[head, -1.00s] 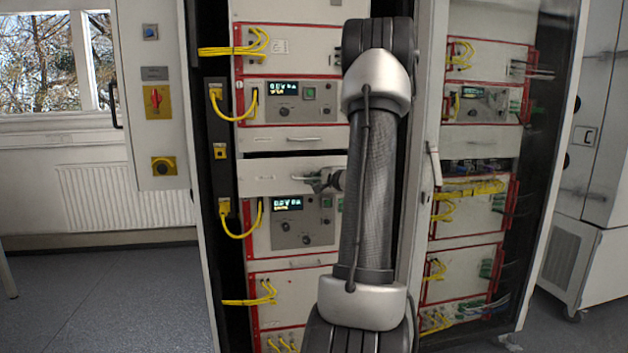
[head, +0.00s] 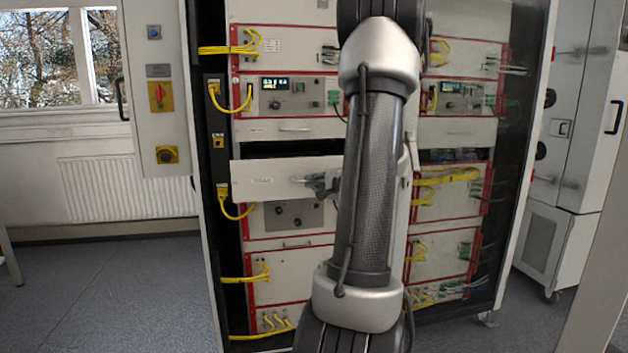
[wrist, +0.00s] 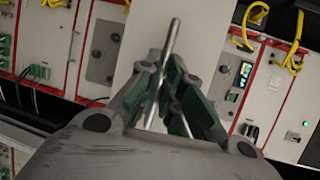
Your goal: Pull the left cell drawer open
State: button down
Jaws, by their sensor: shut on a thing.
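The left cell drawer (head: 262,181) is the white-fronted drawer in the left column of the cabinet in the head view. It stands out from the rack, with a dark gap above it, and its front covers the display of the unit below. My gripper (head: 319,184) is at the right part of this front, partly hidden by my arm. In the wrist view my gripper (wrist: 168,84) is shut on the drawer's metal bar handle (wrist: 173,38), with green-padded fingers on both sides of it. The drawer's pale front (wrist: 138,42) lies behind the handle.
Another drawer (head: 285,129), shut, sits above, and a red-edged cycler unit (head: 292,98) is above that. Yellow cables (head: 237,205) loop at the left edge of the rack. A glazed cabinet door (head: 455,190) stands on the right. Open floor (head: 110,295) lies at the left.

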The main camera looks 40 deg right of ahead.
jog(key=shift+s+a, duration=0.2)
jog(key=shift+s, duration=0.2)
jog(key=c, duration=1.6)
grip_release()
jog(key=shift+o, duration=0.2)
jog(key=v, duration=1.2)
jog(key=shift+d, duration=0.1)
